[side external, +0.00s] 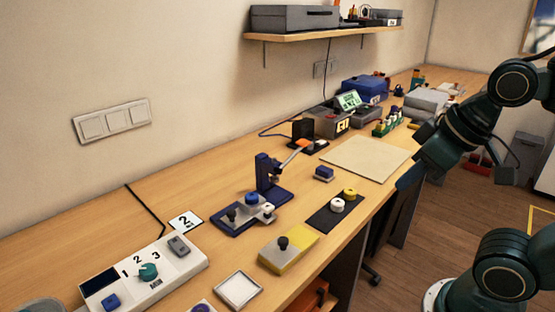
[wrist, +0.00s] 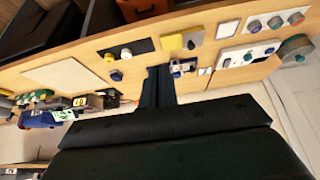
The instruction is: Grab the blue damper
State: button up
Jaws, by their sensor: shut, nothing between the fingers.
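A round blue cap (side external: 251,198) sits on a dark blue fixture (side external: 285,194) on the bench; I cannot tell for sure that it is the blue damper. It also shows near the finger tips in the wrist view (wrist: 176,68). My gripper (wrist: 158,72) is shut and empty, pointing out over the bench. In the side view my gripper (side external: 408,178) is at the bench's front edge, right of and apart from these parts.
A dark mat (side external: 320,219) holds a white and a yellow round part. A yellow-grey block (side external: 275,258), a white tray (side external: 252,286) and a control panel with a teal knob (side external: 180,268) stand nearby. A beige board (side external: 365,158) lies flat. A shelf (side external: 330,32) hangs behind.

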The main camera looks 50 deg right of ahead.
jog(key=o, duration=1.2)
jog(key=shift+c, duration=0.2)
jog(key=w+a+r+n+g, duration=0.1)
jog(key=w+r+n, duration=0.2)
jog(key=w, duration=0.6)
jog(key=w+r+n+g, duration=0.2)
jog(key=w+n, duration=0.1)
jog(key=w, duration=0.6)
jog(key=w+a+f+n+g, duration=0.1)
jog(key=w+f+n, duration=0.2)
jog(key=w, duration=0.6)
jog(key=w+a+f+n+g, duration=0.1)
jog(key=w+f+n, duration=0.2)
jog(key=w+f, duration=0.4)
jog(key=w, duration=0.2)
jog(key=shift+w+n+g, duration=0.3)
jog(key=shift+n, duration=0.1)
